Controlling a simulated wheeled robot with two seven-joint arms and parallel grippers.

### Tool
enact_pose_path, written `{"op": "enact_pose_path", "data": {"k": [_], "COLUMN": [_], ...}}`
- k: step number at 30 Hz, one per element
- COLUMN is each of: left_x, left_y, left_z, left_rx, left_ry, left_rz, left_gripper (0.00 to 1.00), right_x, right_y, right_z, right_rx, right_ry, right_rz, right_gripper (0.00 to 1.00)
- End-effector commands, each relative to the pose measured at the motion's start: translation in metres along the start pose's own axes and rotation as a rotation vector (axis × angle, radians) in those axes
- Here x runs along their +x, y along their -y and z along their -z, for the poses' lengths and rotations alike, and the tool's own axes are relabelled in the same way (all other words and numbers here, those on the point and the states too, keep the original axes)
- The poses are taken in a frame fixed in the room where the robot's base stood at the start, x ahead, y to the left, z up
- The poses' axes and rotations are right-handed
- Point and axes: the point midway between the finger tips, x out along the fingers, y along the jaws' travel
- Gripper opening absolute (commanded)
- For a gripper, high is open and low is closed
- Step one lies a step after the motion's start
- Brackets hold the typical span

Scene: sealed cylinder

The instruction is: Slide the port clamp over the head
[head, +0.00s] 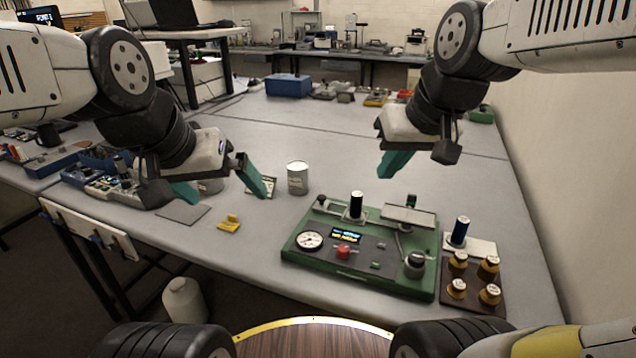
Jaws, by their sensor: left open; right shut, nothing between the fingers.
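A green test bench (330,267) stands on the table at the centre right, with a gauge, small display and red button. A black upright cylinder (356,205) stands on its back edge. A flat metal plate (408,216) lies at its back right, and a round metal fitting (415,262) sits at its right front. I cannot tell for certain which part is the port clamp and which the head. My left gripper (221,186) is open and empty, left of the bench. My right gripper (390,165) is shut and empty, above and behind the bench.
The table behind is largely clear.

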Motion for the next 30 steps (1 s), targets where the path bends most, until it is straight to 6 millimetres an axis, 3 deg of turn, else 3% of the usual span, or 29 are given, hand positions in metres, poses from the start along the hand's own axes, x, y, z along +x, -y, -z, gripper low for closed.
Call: {"op": "enact_pose_path", "data": {"k": [6, 15, 21, 30], "left_x": [0.000, 0.000, 0.000, 0.000], "left_y": [0.000, 0.000, 0.000, 0.000], "left_z": [0.000, 0.000, 0.000, 0.000], "left_rx": [0.000, 0.000, 0.000, 0.000], "left_ry": [0.000, 0.000, 0.000, 0.000], "left_rz": [0.000, 0.000, 0.000, 0.000], "left_gripper": [1.00, 1.00, 1.00, 1.00], "right_x": [0.045, 0.137, 0.191, 0.220], "right_y": [0.012, 0.040, 0.057, 0.064], "right_z": [0.071, 0.144, 0.168, 0.172], "right_rx": [-0.165, -0.376, -0.472, -0.507], "right_ry": [0.073, 0.153, 0.185, 0.195], "right_rz": [0.020, 0.075, 0.111, 0.125], "right_gripper": [0.00, 0.00, 0.00, 0.00]}}
